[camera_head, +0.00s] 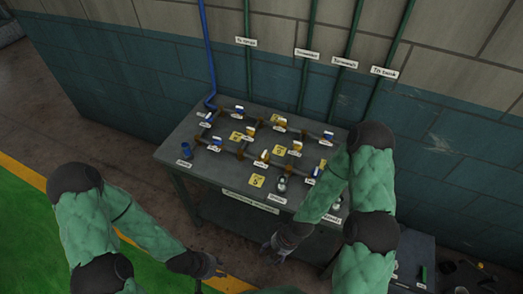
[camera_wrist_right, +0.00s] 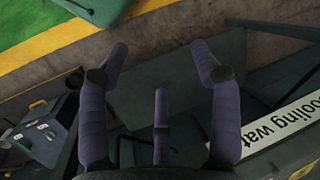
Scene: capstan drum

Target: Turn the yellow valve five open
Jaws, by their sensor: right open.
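The pipe rig on the grey table (camera_head: 190,128) carries several yellow and blue valve handles. A yellow tag (camera_head: 257,181) that seems to read 5 lies near the table's front, with a yellow valve handle (camera_head: 264,156) just behind it. I cannot tell for sure which valve the tag belongs to. My left gripper (camera_head: 217,267) is low in front of the table, apart from the valves; its finger opening is unclear. My right gripper (camera_head: 268,248) is also in front of the table edge, below the valves. In the right wrist view its fingers (camera_wrist_right: 160,62) are spread and empty.
A white sign (camera_head: 250,201) runs along the table's front edge. My right arm covers the table's right end. Green pipes (camera_head: 305,60) and a blue pipe (camera_head: 207,50) run up the wall behind. A dark box with tools (camera_head: 465,275) is at lower right. Floor at left is clear.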

